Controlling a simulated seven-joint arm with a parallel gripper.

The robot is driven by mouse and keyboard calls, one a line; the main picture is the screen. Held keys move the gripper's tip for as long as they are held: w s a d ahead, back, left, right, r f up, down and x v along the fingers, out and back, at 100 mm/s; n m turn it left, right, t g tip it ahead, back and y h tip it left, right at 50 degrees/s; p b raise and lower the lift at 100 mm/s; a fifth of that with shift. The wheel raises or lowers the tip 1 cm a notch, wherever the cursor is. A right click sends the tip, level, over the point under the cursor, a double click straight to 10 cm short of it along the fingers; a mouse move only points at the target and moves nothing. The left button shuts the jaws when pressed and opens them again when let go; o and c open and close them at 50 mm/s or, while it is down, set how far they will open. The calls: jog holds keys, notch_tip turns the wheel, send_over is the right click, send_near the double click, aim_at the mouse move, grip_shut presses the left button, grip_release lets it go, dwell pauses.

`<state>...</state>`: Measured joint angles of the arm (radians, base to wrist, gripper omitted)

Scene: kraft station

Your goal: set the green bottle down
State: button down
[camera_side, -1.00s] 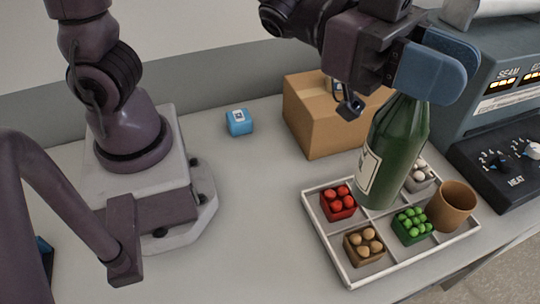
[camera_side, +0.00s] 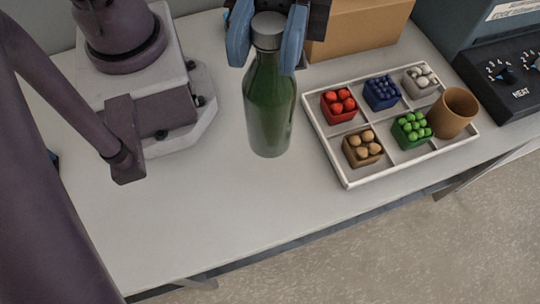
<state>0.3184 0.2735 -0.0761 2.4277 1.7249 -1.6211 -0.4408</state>
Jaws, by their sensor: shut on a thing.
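The green bottle (camera_side: 268,110) is upright in the middle of the camera_side view, left of the compartment tray (camera_side: 342,176). It has a grey cap. The bottle's base appears over bare table (camera_side: 210,215). I cannot tell whether the base touches the table or hangs a little above it.
The tray holds small boxes of red, blue, white, brown and green balls, and a brown cup (camera_side: 453,112). A cardboard box (camera_side: 360,28) and a grey machine (camera_side: 500,70) stand behind.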

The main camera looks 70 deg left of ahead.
aim_at(265, 145)
jog(key=shift+f, duration=7.45)
jog(key=c, duration=0.8)
grip_release()
